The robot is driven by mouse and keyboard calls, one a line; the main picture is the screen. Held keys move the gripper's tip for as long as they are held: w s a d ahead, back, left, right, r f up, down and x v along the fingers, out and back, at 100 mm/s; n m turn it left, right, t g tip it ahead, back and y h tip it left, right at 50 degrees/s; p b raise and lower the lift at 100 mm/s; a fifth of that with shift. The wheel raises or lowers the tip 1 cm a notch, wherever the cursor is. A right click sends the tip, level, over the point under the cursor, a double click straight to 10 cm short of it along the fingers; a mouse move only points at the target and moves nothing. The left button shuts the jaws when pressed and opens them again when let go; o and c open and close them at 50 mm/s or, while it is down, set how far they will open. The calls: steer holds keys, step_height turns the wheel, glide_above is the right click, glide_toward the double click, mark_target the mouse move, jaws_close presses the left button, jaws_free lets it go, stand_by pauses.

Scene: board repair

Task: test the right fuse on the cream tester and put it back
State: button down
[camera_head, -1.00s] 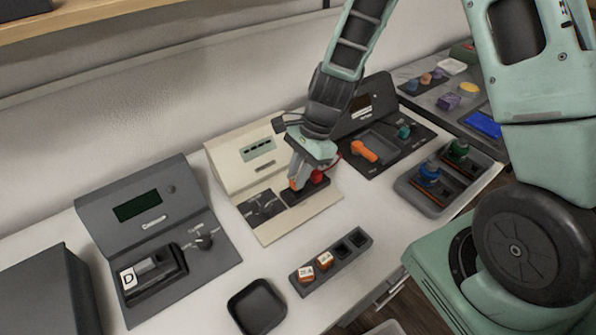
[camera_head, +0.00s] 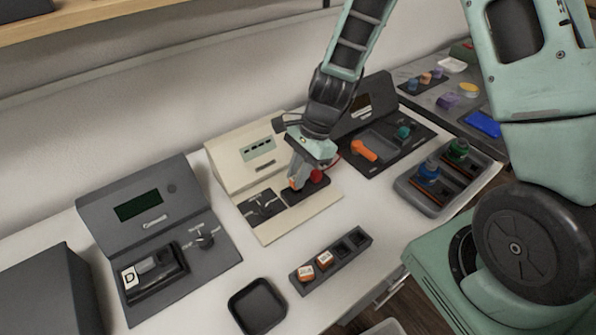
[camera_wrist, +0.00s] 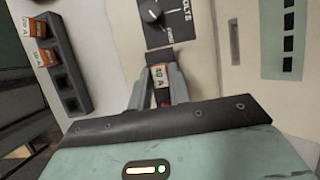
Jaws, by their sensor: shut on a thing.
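The cream tester (camera_head: 238,173) stands on the bench in the middle of the head view, with a dial and a dark socket plate on its front. My gripper (camera_head: 299,182) is over that socket plate. In the wrist view my gripper (camera_wrist: 159,92) is shut on an orange and white fuse (camera_wrist: 159,73) whose label appears to read 40 A. The fuse is at the tester's socket; whether it is fully seated is hidden. A dark fuse rack (camera_head: 336,266) holds two orange and white fuses (camera_head: 325,260) on its left, with two empty slots on its right.
A red knob (camera_head: 317,176) is close beside my gripper. A grey tester (camera_head: 150,217) with a block marked D is at left, a dark tester with an orange lever (camera_head: 364,150) behind right. An empty black tray (camera_head: 257,304) is in front, a grey tray (camera_head: 424,201) at right.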

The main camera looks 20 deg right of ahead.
steer(key=shift+f+b, duration=0.45)
steer(key=shift+f, duration=0.6)
stand_by(1.6)
steer(key=c, duration=0.9)
jaws_free()
steer(key=shift+c, duration=0.2)
steer(key=shift+r, duration=0.3)
steer(key=shift+r+p, duration=0.35)
steer(key=shift+p, duration=0.3)
steer(key=shift+r+p, duration=0.95)
steer(key=shift+p, duration=0.05)
step_height(320, 180, up, 6)
steer(key=p, duration=0.5)
steer(key=shift+p, duration=0.4)
